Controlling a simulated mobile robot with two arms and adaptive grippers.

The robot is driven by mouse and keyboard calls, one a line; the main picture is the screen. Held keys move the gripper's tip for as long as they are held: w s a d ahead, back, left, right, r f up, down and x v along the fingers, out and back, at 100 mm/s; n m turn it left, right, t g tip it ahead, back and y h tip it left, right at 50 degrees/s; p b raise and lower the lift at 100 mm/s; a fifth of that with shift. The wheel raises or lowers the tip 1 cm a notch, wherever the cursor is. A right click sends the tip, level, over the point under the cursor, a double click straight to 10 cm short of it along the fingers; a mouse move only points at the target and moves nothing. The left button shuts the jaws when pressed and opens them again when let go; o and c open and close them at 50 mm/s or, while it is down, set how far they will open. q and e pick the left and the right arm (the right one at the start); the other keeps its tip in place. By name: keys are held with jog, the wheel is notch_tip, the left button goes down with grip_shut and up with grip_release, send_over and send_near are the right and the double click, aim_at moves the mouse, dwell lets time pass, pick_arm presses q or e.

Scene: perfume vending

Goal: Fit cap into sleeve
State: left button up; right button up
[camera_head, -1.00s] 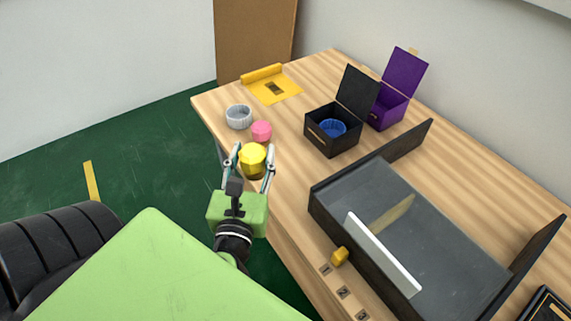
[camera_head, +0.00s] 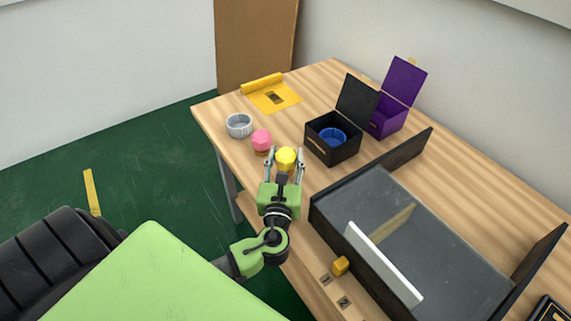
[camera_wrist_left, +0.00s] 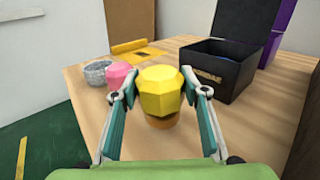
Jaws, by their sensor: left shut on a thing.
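My left gripper (camera_head: 286,157) is shut on a yellow faceted cap (camera_head: 286,156) and holds it over the wooden table, left of the open black box. In the left wrist view the cap (camera_wrist_left: 161,90) sits upright between the two fingers, with a brown lower part (camera_wrist_left: 161,121) under it. A blue ring-shaped piece (camera_head: 333,137), perhaps the sleeve, sits inside the black box (camera_head: 336,152). A pale grey ribbed ring (camera_head: 239,125) stands near the table's left edge. I cannot tell which ring is the sleeve. My right gripper is not in view.
A pink cap (camera_head: 261,139) stands just left of my gripper. A yellow sheet with a roll (camera_head: 274,97) lies at the back. The black box's lid (camera_head: 358,101) is raised. A purple box (camera_head: 386,122) stands behind it. A dark tray (camera_head: 425,225) fills the right side.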

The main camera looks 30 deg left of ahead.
pick_arm(q)
jog(key=shift+f+p, duration=0.35)
jog(key=shift+f, duration=0.8)
jog(key=shift+f, duration=0.2)
jog(key=o, duration=1.1)
jog(key=shift+o, duration=0.2)
